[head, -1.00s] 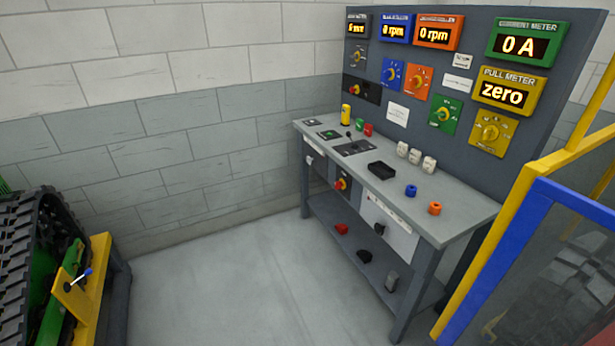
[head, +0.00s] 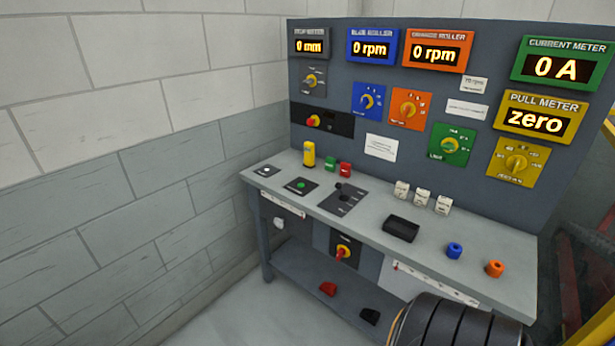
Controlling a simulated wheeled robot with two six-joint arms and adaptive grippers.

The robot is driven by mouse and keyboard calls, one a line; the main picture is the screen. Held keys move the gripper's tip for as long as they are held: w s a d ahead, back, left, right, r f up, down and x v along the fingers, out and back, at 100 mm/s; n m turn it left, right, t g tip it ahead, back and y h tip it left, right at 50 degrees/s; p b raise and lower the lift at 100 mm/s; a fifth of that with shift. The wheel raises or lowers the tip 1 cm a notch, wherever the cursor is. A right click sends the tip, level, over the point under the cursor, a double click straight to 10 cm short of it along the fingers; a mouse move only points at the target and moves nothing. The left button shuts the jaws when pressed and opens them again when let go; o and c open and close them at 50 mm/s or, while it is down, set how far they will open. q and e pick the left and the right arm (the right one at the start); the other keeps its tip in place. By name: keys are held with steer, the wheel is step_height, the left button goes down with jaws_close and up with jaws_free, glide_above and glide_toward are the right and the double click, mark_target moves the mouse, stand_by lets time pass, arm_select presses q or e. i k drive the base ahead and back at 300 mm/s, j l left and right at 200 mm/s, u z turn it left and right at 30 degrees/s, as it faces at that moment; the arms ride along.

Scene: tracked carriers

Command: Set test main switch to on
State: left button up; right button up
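Two red-and-yellow rotary switches show in the head view. One switch (head: 314,121) sits on a black plate at the left of the upright panel. The other switch (head: 343,251) is on a dark plate on the bench's front face, its red handle pointing roughly downward. Their labels are too small to read, so I cannot tell by name which is the test main switch. Neither gripper is in view.
The grey bench (head: 372,232) carries a black tray (head: 401,229), a blue ring (head: 454,250), an orange ring (head: 495,268) and a yellow cylinder (head: 309,154). Lit meters line the panel top, including a current meter (head: 560,67) at 0 A. Yellow bars stand at right.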

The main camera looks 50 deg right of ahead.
mark_target(341, 252)
steer(key=i+z, duration=0.4)
steer(key=i+j+z, duration=0.2)
steer(key=z, duration=0.2)
steer(key=i+j+z, duration=0.6)
steer(key=z, duration=0.2)
